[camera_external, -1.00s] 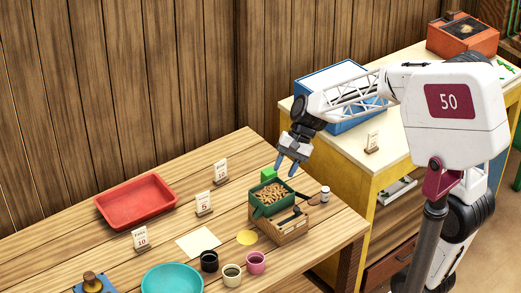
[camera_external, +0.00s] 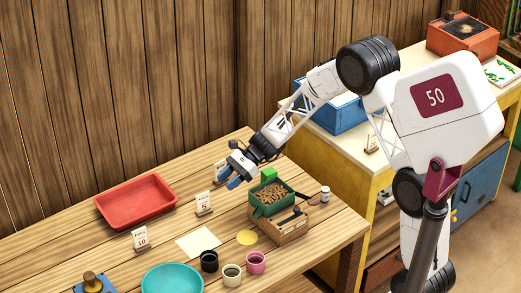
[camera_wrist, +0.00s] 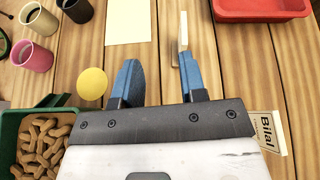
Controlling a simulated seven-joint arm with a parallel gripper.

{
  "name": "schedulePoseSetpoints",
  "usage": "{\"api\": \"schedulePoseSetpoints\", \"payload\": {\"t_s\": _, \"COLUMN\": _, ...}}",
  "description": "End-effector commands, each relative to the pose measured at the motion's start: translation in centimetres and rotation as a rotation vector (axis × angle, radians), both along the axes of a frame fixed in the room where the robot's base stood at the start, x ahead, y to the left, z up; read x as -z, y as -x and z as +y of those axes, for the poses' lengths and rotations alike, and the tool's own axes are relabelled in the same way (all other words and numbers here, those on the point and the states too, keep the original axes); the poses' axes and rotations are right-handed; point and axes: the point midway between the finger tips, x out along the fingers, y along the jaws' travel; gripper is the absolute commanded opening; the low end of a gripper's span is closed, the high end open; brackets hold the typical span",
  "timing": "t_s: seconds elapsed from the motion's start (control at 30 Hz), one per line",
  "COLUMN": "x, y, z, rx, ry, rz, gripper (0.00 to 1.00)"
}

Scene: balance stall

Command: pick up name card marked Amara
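Three name cards stand on the wooden table. The front-left card (camera_external: 140,239) shows a 10 and the middle card (camera_external: 204,203) shows a 5; their names are too small to read surely. The back card (camera_external: 219,171) is partly behind my gripper; in the wrist view a card (camera_wrist: 268,133) at lower right reads Bilal. Another card (camera_wrist: 182,34) shows nearly edge-on in the wrist view, beyond the right fingertip, its face hidden. My gripper (camera_external: 233,178) is above the table by the back card. In the wrist view it is open and empty.
Cups (camera_external: 209,262), a yellow disc (camera_external: 247,237) and paper (camera_external: 186,238) lie in front.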

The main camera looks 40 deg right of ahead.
Motion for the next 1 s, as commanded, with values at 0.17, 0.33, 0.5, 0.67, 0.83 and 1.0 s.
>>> {"api": "schedulePoseSetpoints", "payload": {"t_s": 0.17, "x": 2.6, "y": -2.2, "z": 0.6, "rx": 0.065, "ry": -0.051, "rz": 0.063, "gripper": 0.38}}
{"api": "schedulePoseSetpoints", "payload": {"t_s": 0.33, "x": 3.6, "y": -3.0, "z": 0.8, "rx": 0.093, "ry": -0.071, "rz": 0.088, "gripper": 0.38}}
{"api": "schedulePoseSetpoints", "payload": {"t_s": 0.5, "x": 3.7, "y": -3.1, "z": 0.8, "rx": 0.096, "ry": -0.075, "rz": 0.091, "gripper": 0.38}}
{"api": "schedulePoseSetpoints", "payload": {"t_s": 0.67, "x": 3.6, "y": -3.1, "z": 0.8, "rx": 0.096, "ry": -0.074, "rz": 0.091, "gripper": 0.38}}
{"api": "schedulePoseSetpoints", "payload": {"t_s": 0.83, "x": 3.9, "y": -3.1, "z": 1.4, "rx": 0.094, "ry": -0.073, "rz": 0.091, "gripper": 0.38}}
{"api": "schedulePoseSetpoints", "payload": {"t_s": 1.0, "x": 4.4, "y": -3.2, "z": 2.7, "rx": 0.094, "ry": -0.073, "rz": 0.091, "gripper": 0.38}}
